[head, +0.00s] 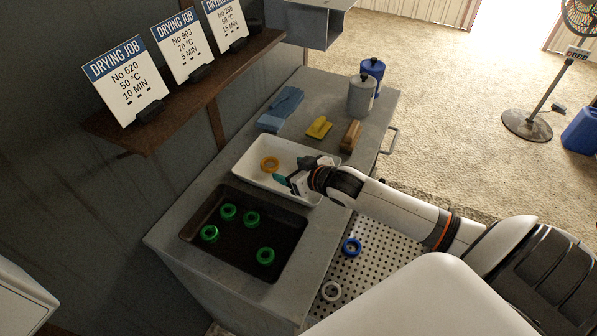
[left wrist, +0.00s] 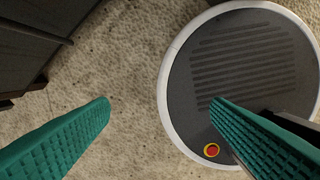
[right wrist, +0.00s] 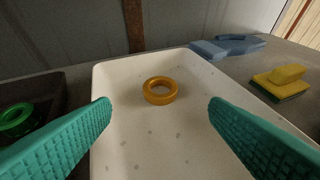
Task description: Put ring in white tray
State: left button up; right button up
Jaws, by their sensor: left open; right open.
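An orange ring (head: 270,164) lies flat on the floor of the white tray (head: 243,168), towards its far side. It also shows in the right wrist view (right wrist: 160,91), ahead of the fingers and apart from them. My right gripper (head: 284,179) is open and empty over the near right part of the white tray. In the right wrist view its teal fingers stand wide apart, with the tray between them. My left gripper (left wrist: 160,105) is open and empty in the left wrist view, above the floor. It is not in the head view.
A dark tray (head: 237,248) with several green rings stands beside the white tray. A yellow sponge (head: 319,127), a wooden brush (head: 351,135), blue cloths (head: 281,109) and two canisters (head: 361,95) stand behind. A shelf with signs (head: 126,80) overhangs at left.

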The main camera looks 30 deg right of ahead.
jog(key=shift+v, duration=1.4)
